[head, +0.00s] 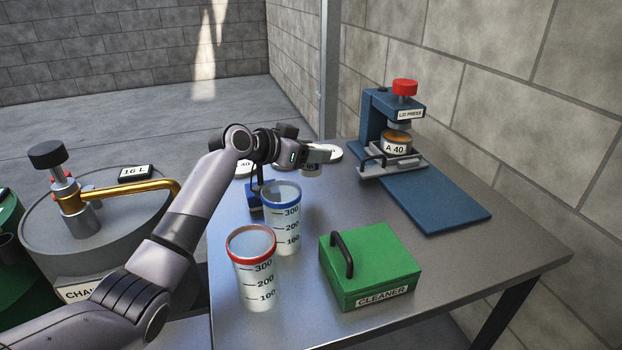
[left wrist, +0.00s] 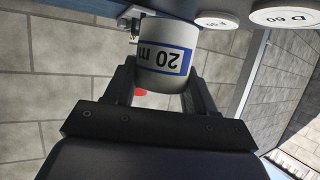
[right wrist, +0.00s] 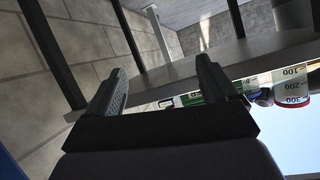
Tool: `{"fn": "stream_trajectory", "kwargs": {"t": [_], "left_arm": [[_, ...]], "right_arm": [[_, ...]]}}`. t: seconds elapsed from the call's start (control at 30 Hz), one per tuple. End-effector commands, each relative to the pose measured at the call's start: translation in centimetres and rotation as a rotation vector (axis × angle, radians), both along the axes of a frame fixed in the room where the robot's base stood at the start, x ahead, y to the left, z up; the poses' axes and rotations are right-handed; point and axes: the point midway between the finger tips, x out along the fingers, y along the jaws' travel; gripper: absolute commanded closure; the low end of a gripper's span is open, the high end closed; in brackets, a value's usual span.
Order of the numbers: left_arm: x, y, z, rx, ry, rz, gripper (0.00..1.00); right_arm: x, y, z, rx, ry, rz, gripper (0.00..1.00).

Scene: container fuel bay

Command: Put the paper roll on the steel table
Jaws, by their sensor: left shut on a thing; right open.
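A white cylinder with a blue-edged label reading "20 m", which looks like the paper roll (left wrist: 163,57), is between the fingers of my left gripper (left wrist: 160,78). My left gripper (head: 316,155) is shut on it over the far part of the steel table (head: 455,258). My right gripper (right wrist: 160,70) is open and empty, beside a table edge in the right wrist view, and is out of the head view.
A red-rimmed cup (head: 252,280), a blue-rimmed cup (head: 283,230) and a green cleaner box (head: 371,265) stand on the near table. A blue press (head: 375,115) stands at the back right. White discs (head: 244,169) lie near the gripper. The table's right front is clear.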

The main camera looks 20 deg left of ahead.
Motion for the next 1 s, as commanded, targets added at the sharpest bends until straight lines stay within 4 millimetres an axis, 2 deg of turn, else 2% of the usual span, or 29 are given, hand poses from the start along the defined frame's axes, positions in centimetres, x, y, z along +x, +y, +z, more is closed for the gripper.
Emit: {"fn": "stream_trajectory", "kwargs": {"t": [0.17, 0.4, 0.8, 0.83, 0.9, 1.0], "left_arm": [[0.0, 0.0, -1.4, -0.002, 0.001, 0.0, 0.76], [0.0, 0.0, -5.6, -0.001, 0.001, 0.002, 0.76], [0.0, 0.0, -6.2, -0.001, -0.001, 0.0, 0.76], [0.0, 0.0, -6.2, 0.0, 0.0, 0.0, 0.42], [0.0, 0.0, -6.1, 0.0, 0.0, 0.0, 0.19], [0.0, 0.0, -6.1, 0.0, 0.0, 0.0, 0.19]], "right_arm": [[0.1, 0.3, -0.2, 0.02, 0.001, 0.005, 0.14], [0.3, 1.2, -0.8, 0.081, 0.008, 0.023, 0.14], [0.5, 1.6, -0.4, 0.101, 0.002, 0.029, 0.14], [0.5, 1.6, -0.3, 0.104, 0.002, 0.031, 0.14], [0.4, 1.7, -0.2, 0.106, 0.003, 0.031, 0.14], [0.4, 1.7, -0.2, 0.107, 0.003, 0.032, 0.14]]}}
